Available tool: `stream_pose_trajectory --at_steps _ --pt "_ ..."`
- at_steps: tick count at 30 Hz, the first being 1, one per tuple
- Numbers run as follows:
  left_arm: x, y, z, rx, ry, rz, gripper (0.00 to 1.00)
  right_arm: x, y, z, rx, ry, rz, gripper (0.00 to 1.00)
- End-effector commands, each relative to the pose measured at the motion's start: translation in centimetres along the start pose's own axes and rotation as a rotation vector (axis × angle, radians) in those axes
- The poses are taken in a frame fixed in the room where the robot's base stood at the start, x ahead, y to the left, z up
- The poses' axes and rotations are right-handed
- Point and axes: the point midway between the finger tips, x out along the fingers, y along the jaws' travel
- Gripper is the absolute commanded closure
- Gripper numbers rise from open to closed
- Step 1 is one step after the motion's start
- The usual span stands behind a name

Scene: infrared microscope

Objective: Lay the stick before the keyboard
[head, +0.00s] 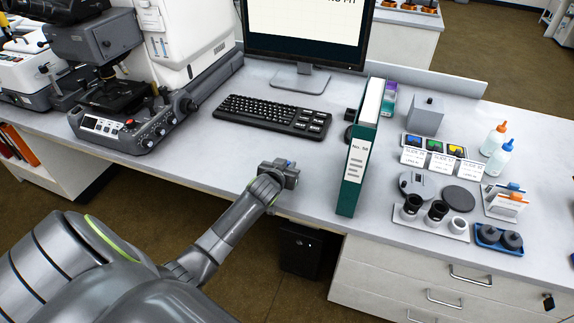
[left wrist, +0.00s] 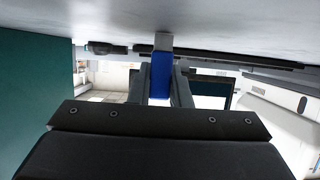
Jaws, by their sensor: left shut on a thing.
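The keyboard (head: 273,115) is black and lies on the grey desk in front of the monitor. My left gripper (head: 287,168) is above the front part of the desk, nearer the edge than the keyboard and left of the green binder. In the left wrist view the gripper (left wrist: 161,85) is shut on the stick (left wrist: 160,75), which has a blue body and a pale metal end. Whether the stick touches the desk I cannot tell. My right gripper is not in view.
A tall green binder (head: 357,165) stands right of the gripper; its green side (left wrist: 30,95) fills the wrist view's left. The mouse (head: 348,133) is beside it. A microscope control base (head: 130,125) stands left. The desk before the keyboard is clear.

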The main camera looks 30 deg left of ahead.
Motion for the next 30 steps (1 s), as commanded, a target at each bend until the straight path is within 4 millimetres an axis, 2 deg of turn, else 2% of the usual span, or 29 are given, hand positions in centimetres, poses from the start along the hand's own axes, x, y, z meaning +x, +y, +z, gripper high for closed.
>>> stream_pose_trajectory --at_steps 2,3,7,16,20,22,30 --pt "0.1 0.0 0.4 0.000 -0.001 0.000 1.00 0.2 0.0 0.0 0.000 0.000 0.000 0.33" --pt "0.1 0.0 0.2 0.000 0.000 0.000 0.78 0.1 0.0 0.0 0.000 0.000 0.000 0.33" --pt "0.1 0.0 0.2 0.000 0.000 0.000 0.61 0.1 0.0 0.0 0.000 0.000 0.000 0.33" --pt "0.0 0.0 0.0 0.000 0.000 0.000 0.61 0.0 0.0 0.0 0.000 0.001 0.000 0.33" --pt "-0.4 0.0 -1.1 0.001 0.002 0.001 0.61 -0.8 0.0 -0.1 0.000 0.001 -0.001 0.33" --pt "-1.1 0.0 -0.6 0.000 -0.001 0.000 0.61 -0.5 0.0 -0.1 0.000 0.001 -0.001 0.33" --pt "-5.3 0.0 -0.6 -0.001 0.000 0.000 0.61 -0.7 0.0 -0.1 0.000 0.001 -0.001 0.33"
